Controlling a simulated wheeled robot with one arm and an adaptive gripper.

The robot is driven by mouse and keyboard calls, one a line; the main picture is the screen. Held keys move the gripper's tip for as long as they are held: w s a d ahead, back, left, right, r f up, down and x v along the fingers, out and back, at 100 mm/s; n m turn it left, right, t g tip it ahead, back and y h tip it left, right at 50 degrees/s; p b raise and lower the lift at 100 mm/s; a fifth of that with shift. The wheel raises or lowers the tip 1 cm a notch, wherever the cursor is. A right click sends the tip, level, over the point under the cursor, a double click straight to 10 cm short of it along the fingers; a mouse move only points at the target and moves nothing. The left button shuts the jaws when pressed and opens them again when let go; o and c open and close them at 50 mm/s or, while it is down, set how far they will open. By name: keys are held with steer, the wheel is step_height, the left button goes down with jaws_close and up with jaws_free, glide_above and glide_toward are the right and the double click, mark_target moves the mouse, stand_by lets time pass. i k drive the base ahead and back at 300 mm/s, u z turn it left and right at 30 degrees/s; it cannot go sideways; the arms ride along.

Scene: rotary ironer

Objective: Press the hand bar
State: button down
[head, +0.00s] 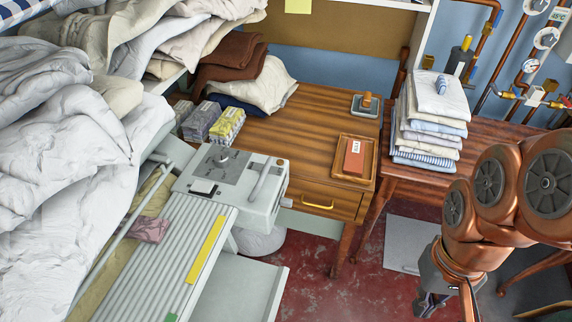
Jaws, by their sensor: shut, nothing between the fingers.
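The pale rotary ironer (262,215) stands at the lower left. A thin light bar (119,238) runs lengthwise along its padded roller (148,212), on the left side of the machine; I take this to be the hand bar. Its lower end reaches the bottom of the picture. A ribbed pale cover (165,262) with a yellow strip lies to its right. The control box has a dial (222,157) and a raised grip (260,181). My gripper (428,306) is shut and empty at the lower right, over the red floor, well apart from the ironer.
Piled white laundry (75,190) crowds the left side. Folded linen (428,135) is stacked at the right. Red floor (340,285) lies clear between ironer and gripper.

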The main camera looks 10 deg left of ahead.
mark_target(266, 168)
steer(key=k, duration=0.95)
steer(key=u, duration=1.4)
steer(key=i, duration=0.5)
